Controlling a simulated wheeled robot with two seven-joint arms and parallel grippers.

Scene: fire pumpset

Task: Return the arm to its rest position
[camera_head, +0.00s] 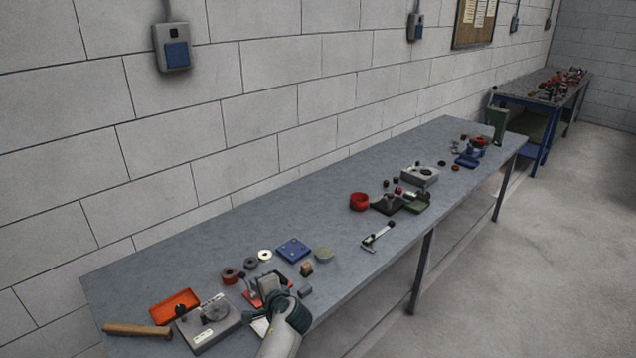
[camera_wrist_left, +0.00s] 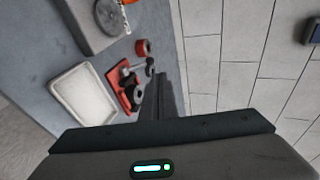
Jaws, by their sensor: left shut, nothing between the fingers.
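My left arm comes in from the bottom of the head view, and its gripper (camera_head: 270,288) is over the near part of the long grey workbench (camera_head: 225,240). In the left wrist view, the gripper's dark fingers (camera_wrist_left: 158,95) are together with nothing between them. A red-based part (camera_wrist_left: 128,92) shows beside the fingers in that view; I cannot tell the gap between them. In the head view the gripper partly hides this part. My right gripper is not in view.
Near the gripper are a white tray (camera_wrist_left: 84,95), a grey device with a round disc (camera_head: 208,323), an orange tray (camera_head: 174,307), a wooden-handled tool (camera_head: 137,330) and a blue plate (camera_head: 292,249). The block wall (camera_head: 150,160) runs behind the bench. Open floor (camera_head: 480,270) lies right.

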